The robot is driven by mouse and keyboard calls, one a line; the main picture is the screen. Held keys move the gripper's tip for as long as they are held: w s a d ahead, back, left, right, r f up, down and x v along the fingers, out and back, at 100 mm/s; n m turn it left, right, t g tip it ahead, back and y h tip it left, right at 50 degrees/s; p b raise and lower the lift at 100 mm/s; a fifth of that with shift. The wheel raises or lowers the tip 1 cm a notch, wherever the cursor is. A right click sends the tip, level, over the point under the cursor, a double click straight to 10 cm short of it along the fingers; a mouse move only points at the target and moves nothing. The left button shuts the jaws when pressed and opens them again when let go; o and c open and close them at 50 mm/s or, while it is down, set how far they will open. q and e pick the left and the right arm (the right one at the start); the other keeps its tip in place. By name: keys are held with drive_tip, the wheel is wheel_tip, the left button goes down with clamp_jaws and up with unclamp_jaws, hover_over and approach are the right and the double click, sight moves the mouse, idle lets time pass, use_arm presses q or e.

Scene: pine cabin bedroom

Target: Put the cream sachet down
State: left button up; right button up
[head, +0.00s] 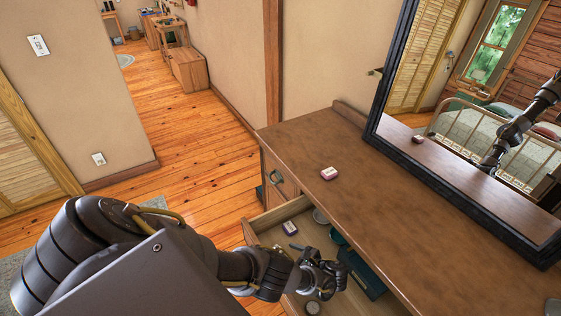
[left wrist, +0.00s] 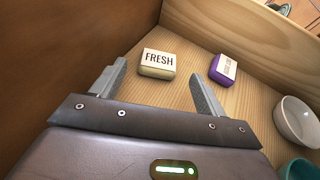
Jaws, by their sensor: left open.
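The cream sachet (left wrist: 158,63), with a white label reading FRESH, lies on the bare wooden floor of the open drawer (head: 262,222). It shows in the left wrist view; in the head view I cannot make it out, and my arm covers part of the drawer. My left gripper (head: 328,275) is down in the drawer. In the left wrist view its jaws (left wrist: 168,80) are open and apart, with the sachet just beyond and between the fingertips, and no grip on it. My right gripper is not in view.
A purple sachet (left wrist: 223,68) lies right of the cream one. A white bowl (left wrist: 298,122) and teal cup (left wrist: 298,170) stand farther right. A teal box (head: 362,274) is in the drawer. A pink sachet (head: 328,173) sits on the dresser top (head: 400,215), below a mirror (head: 465,110).

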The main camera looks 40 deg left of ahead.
use_arm(q)
drive_tip(key=v, duration=0.7)
drive_tip(key=shift+d+r, duration=0.1)
drive_tip(key=shift+d, duration=0.2)
